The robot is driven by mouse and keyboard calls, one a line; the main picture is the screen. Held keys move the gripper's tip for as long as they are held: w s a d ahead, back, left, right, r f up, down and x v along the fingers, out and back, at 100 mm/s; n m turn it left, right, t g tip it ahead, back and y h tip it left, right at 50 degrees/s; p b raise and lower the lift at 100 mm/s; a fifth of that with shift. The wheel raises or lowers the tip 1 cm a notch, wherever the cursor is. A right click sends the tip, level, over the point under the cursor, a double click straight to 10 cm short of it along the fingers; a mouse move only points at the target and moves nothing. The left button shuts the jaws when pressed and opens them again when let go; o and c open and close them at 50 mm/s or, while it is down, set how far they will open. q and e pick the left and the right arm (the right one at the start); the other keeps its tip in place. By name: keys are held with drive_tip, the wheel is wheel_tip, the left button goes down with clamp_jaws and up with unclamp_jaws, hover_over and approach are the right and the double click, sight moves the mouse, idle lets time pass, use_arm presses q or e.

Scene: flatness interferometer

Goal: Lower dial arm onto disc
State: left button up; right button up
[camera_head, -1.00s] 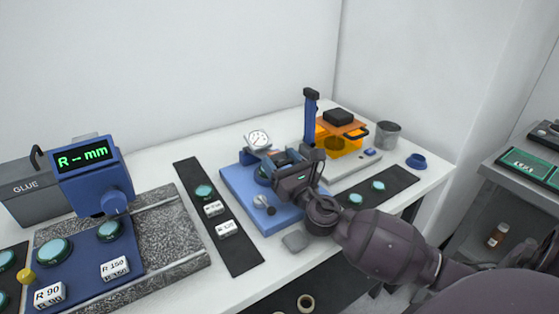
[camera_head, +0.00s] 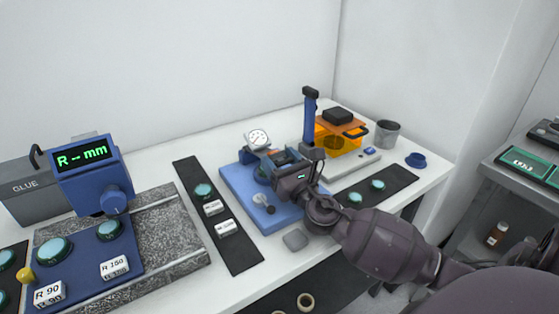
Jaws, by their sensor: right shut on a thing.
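A blue base plate (camera_head: 238,190) stands on the white table, with a round white dial gauge (camera_head: 257,139) at its back. A green disc (camera_head: 262,173) on the plate is mostly hidden behind my right gripper. My right gripper (camera_head: 284,164) is over the plate, just right of the disc, and is shut on the dial arm (camera_head: 278,156). The gripper hides most of that arm, so I cannot tell whether it touches the disc. A silver knob (camera_head: 263,200) sits on the plate's front part. My left gripper is not in view.
A dark mat with a green disc (camera_head: 203,190) and labels lies left of the plate. A blue post (camera_head: 310,117), an orange box (camera_head: 341,136) and a grey cup (camera_head: 387,134) stand behind right. A blue "R -- mm" display (camera_head: 91,165) is at left. A grey pad (camera_head: 295,240) lies in front.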

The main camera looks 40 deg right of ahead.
drive_tip(key=o, duration=1)
drive_tip(key=shift+s+r, duration=0.1)
drive_tip(key=shift+s, duration=0.05)
drive_tip(key=shift+o, duration=1)
drive_tip(key=shift+s+r, duration=0.1)
drive_tip(key=shift+s, duration=0.05)
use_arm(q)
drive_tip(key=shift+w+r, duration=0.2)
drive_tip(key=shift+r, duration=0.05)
use_arm(e)
drive_tip(key=shift+o, duration=0.2)
drive_tip(key=v, duration=0.6)
drive_tip(key=b+v, duration=0.1)
drive_tip(key=v, duration=0.2)
drive_tip(key=shift+f, duration=0.3)
drive_tip(key=shift+v, duration=0.75)
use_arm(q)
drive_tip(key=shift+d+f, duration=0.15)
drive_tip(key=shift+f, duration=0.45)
use_arm(e)
drive_tip(key=shift+r, duration=0.15)
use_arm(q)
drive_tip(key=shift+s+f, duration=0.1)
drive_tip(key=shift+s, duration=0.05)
